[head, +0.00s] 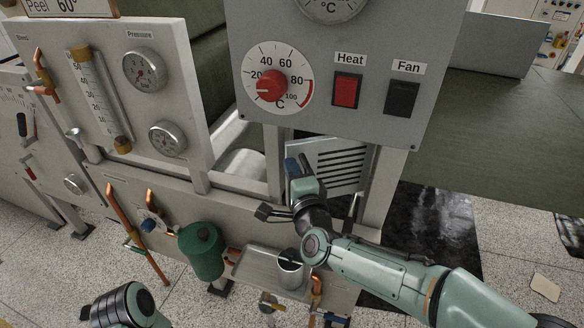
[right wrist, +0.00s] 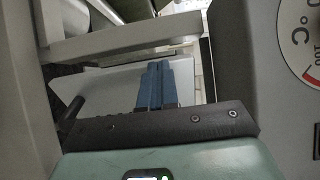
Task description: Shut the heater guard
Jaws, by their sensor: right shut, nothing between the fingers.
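The heater guard, a light grey louvred panel (head: 336,162) with dark slots, sits in the frame opening below the heat and fan control box in the head view. It stands at an angle to the frame, and a dark gap shows above its left part. My right gripper (head: 291,166) is at the panel's left edge, its blue fingers pressed together and empty. In the right wrist view the shut blue fingers (right wrist: 156,84) are in front of a pale flat panel (right wrist: 105,92), probably the guard. Whether they touch it I cannot tell.
The control box (head: 340,115) overhangs the opening. A white frame post (head: 390,180) stands right of the guard. Below are a green canister (head: 201,252), a metal tray (head: 258,272) with a cup (head: 290,270), and copper pipes. A gauge panel (head: 110,90) stands left.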

